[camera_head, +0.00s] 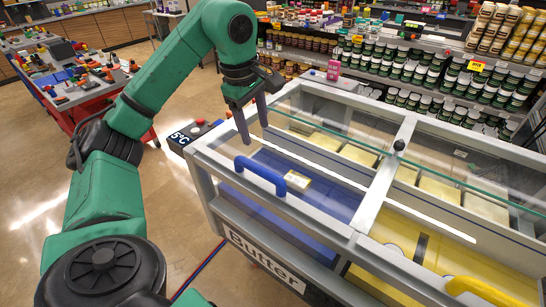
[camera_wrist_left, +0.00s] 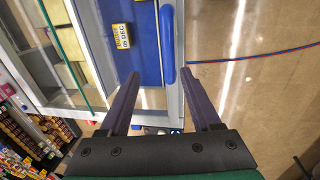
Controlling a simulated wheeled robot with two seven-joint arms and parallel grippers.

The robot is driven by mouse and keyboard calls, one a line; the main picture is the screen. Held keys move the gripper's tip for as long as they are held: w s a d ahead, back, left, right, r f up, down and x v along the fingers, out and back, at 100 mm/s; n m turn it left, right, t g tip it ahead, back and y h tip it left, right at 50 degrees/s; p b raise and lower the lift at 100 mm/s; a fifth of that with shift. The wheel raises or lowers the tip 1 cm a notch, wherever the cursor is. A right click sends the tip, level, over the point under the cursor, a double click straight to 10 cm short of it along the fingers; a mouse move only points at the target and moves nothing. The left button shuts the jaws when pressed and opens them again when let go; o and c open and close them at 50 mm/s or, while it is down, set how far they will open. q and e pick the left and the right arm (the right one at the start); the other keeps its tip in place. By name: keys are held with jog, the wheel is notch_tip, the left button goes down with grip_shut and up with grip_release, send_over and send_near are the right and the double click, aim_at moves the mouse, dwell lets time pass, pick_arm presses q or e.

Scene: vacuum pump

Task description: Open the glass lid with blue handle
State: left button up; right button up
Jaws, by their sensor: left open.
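The glass lid (camera_head: 305,165) with the blue handle (camera_head: 260,175) lies closed over the left part of a grey display case marked "Butter". The handle is a blue bar on the lid's front frame edge; it also shows in the left wrist view (camera_wrist_left: 168,45). My left gripper (camera_head: 254,137) is open and empty above the case's left end, behind and left of the handle, with its fingers pointing down. In the left wrist view the fingertips (camera_wrist_left: 162,72) straddle the line of the lid's edge, and the handle lies beyond them. My right gripper is not in view.
A second lid with a yellow handle (camera_head: 485,291) covers the right part of the case. A red tool cart (camera_head: 90,90) stands at the left. Shelves of jars (camera_head: 420,75) line the back. Open floor lies left of the case.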

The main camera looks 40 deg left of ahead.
pick_arm(q)
jog(key=b, duration=0.1)
send_near(259, 168)
jog(key=s+f, duration=0.1)
jog(key=f, duration=0.1)
jog(key=w+f, duration=0.1)
jog(key=f, duration=0.2)
jog(key=shift+w+f, duration=0.3)
jog(key=shift+w, duration=0.05)
jog(key=f, duration=0.1)
jog(key=w+f, duration=0.1)
jog(key=f, duration=0.1)
jog(key=shift+w, duration=0.1)
jog(key=shift+f, duration=0.25)
jog(key=shift+c, duration=0.3)
grip_shut()
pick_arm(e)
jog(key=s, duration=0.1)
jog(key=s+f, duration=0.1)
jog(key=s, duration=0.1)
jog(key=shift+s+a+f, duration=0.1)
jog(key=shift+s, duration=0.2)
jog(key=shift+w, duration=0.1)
